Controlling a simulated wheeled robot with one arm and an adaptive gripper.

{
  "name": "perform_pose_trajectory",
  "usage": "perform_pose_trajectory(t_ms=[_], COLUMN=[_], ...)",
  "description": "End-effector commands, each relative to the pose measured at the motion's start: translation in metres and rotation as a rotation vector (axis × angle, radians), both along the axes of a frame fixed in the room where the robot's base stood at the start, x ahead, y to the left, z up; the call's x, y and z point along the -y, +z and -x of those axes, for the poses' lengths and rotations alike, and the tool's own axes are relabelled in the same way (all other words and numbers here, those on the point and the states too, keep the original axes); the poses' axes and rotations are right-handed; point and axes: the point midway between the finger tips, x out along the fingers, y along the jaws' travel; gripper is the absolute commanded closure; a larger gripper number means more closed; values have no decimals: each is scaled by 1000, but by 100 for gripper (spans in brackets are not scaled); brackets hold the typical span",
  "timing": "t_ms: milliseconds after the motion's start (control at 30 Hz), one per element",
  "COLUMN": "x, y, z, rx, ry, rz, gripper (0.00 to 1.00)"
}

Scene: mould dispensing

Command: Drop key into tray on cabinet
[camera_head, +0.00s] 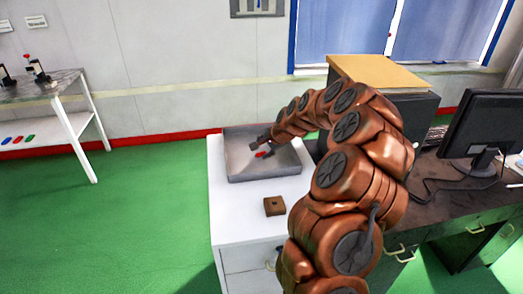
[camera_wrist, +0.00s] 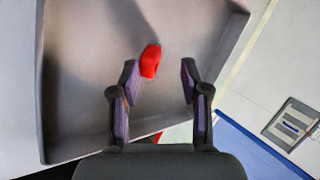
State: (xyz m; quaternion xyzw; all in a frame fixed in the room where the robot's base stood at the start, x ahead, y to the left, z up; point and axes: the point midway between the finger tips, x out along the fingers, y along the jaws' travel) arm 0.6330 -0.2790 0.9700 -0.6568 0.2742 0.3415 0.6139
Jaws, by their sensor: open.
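The grey tray (camera_head: 236,167) sits on top of the white cabinet (camera_head: 235,218) in the head view. A red object, which looks like the key (camera_wrist: 150,61), is inside the tray in the wrist view. It also shows as a small red spot (camera_head: 261,155) near my gripper in the head view. My gripper (camera_wrist: 159,82) is open over the tray, its two fingers apart. The red key appears beyond the fingertips, nearer the left finger, and neither finger closes on it. I cannot tell whether it rests on the tray floor (camera_wrist: 95,75) or is still falling.
A small brown block (camera_head: 274,206) with a dark spot lies on the cabinet in front of the tray. A dark desk with a monitor (camera_head: 492,125) stands at the right. A white-legged table (camera_head: 70,125) stands at the left. Green floor lies clear between.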

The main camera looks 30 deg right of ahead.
Motion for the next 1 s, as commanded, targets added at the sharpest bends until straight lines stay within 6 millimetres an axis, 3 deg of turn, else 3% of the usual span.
perform_pose_trajectory(t_ms=[300, 600, 1000], x=[5, 6, 7], y=[43, 73, 80], z=[31, 56, 63], rx=[5, 2, 0], ry=[-3, -2, -1], rz=[5, 2, 2], gripper=[54, 54, 54])
